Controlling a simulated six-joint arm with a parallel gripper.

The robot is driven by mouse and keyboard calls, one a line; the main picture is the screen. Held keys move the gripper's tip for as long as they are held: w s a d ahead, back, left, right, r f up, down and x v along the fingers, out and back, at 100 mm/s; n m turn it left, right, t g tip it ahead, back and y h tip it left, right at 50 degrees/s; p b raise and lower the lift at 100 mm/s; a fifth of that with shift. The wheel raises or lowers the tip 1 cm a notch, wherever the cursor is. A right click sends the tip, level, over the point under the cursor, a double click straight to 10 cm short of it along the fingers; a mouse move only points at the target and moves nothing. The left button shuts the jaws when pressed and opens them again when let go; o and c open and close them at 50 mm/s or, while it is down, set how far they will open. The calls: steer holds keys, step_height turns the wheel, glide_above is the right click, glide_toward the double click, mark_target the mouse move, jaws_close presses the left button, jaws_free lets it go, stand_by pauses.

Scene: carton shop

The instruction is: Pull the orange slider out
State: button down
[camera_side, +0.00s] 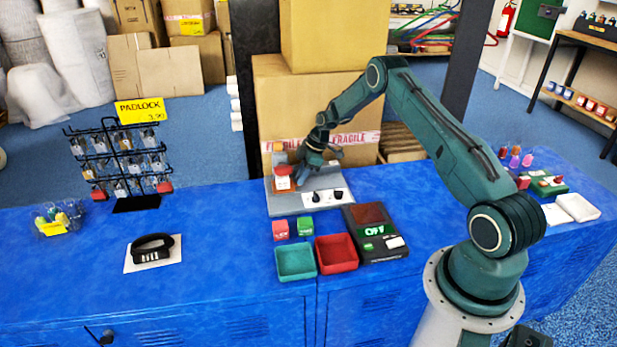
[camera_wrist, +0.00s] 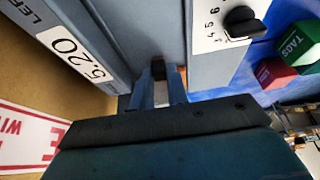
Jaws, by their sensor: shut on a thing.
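A grey device (camera_side: 290,204) stands on the blue bench, with an orange-red part (camera_side: 284,184) at its left bearing a white label. My gripper (camera_side: 301,172) is beside that part, low over the device. In the wrist view my gripper (camera_wrist: 158,84) is shut, its fingers reaching between grey walls of the device (camera_wrist: 150,30). A small dark piece (camera_wrist: 158,70) shows at the fingertips, and a sliver of the orange slider (camera_wrist: 183,76) shows just right of them. The rest of the slider is hidden by the fingers and the device.
A white dial plate with black knobs (camera_side: 338,195) is right of my gripper. Red (camera_side: 280,230) and green (camera_side: 305,226) blocks, a teal tray (camera_side: 296,276), a red tray (camera_side: 351,266) and a dark display unit (camera_side: 388,249) stand in front. Cartons (camera_side: 272,100) rise close behind.

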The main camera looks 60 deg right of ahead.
steer(key=s+d, duration=0.8)
steer(key=c, duration=1.4)
jaws_free()
steer(key=shift+o, duration=0.2)
steer(key=shift+v, duration=0.8)
steer(key=v, duration=1.2)
steer(key=shift+r, duration=0.15)
